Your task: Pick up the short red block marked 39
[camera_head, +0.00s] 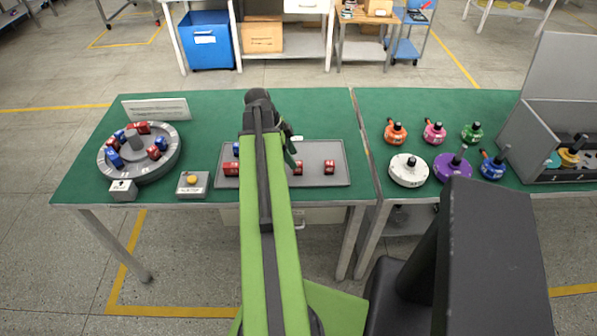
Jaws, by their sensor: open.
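A grey tray (340,180) on the green table holds several small blocks. A short red block (329,167) stands near its right end. Another red block (298,168) is just left of that, partly behind my arm. A wider red block (231,168) and a blue block (236,149) are at the tray's left. The number marks are too small to read, so I cannot tell which is 39. My gripper (293,152) is over the tray's middle, open, close to the middle red block. My arm hides part of the tray.
A round grey carousel (150,170) with red and blue blocks stands at left. A button box (192,184) is between it and the tray. On the right table are coloured knobbed discs (408,170) and a grey bin (550,150). Green surface behind the tray is clear.

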